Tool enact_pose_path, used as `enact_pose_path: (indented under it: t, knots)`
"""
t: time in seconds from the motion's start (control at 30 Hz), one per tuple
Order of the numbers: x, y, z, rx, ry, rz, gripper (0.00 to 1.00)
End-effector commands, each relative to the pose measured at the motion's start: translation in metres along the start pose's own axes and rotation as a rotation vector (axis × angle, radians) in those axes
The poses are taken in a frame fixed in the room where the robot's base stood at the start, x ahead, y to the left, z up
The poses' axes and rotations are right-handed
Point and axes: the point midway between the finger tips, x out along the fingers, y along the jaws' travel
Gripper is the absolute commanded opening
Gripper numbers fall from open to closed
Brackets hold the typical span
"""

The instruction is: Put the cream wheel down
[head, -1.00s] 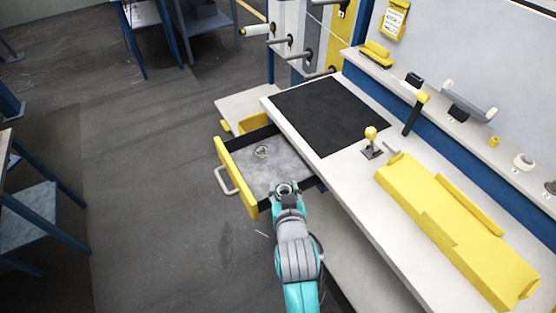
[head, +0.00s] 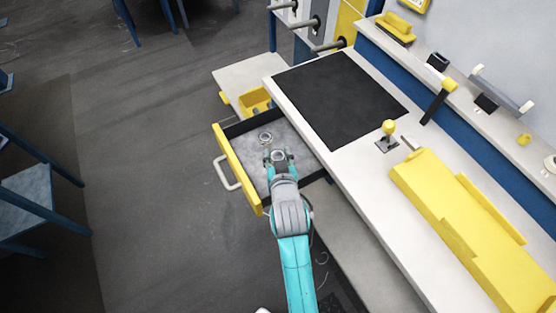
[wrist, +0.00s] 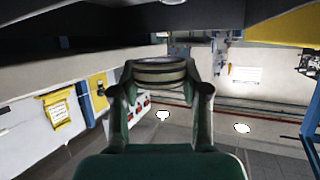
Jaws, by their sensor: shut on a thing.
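My gripper (wrist: 160,92) is shut on a round, banded wheel (wrist: 158,72), whose side shows cream and dark stripes in the wrist view. In the head view my gripper (head: 279,160) is over the open drawer, with the top of the wheel showing as a pale ring between the fingers. The drawer has a yellow front (head: 238,170) and a grey lined floor (head: 242,145). A small ring-shaped thing (head: 265,137) lies on that floor, just beyond my gripper. The gap between the held wheel and the drawer floor cannot be judged.
The white bench (head: 335,165) with a black mat (head: 340,98) stands right of the drawer. A yellow-knobbed lever (head: 389,130) and a long yellow part (head: 460,220) are on the bench. A yellow bin (head: 256,100) sits behind the drawer. Open floor lies to the left.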

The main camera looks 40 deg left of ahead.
Motion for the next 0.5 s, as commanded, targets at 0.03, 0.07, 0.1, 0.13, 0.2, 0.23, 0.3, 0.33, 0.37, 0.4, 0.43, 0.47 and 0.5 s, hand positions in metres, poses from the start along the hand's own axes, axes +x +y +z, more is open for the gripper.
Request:
enact_pose_path:
  t: [0.03,0.07,0.1,0.13,0.2,0.23,0.3,0.33,0.37,0.4,0.43,0.47,0.5]
  knots:
    - [0.001,0.000,0.003,0.000,-0.001,0.000,0.03]
    - [0.002,0.000,0.004,0.000,-0.001,0.000,0.03]
    - [0.003,0.000,0.006,0.000,-0.001,0.000,0.03]
    - [0.004,0.000,0.008,0.000,-0.001,0.000,0.03]
    - [0.006,0.000,0.016,0.000,-0.002,0.000,0.03]
    - [0.008,0.000,0.020,0.000,-0.002,0.000,0.03]
    - [0.012,0.000,0.029,0.000,-0.003,0.000,0.03]
    - [0.013,0.000,0.032,0.000,-0.002,0.000,0.03]
    - [0.014,0.000,0.035,0.000,-0.002,0.000,0.03]
    - [0.015,0.000,0.037,0.000,-0.002,0.000,0.03]
    - [0.015,0.000,0.038,0.000,-0.001,0.000,0.03]
    - [0.016,0.000,0.038,0.000,0.000,0.000,0.03]
    - [0.015,0.000,0.038,0.000,0.001,0.000,0.03]
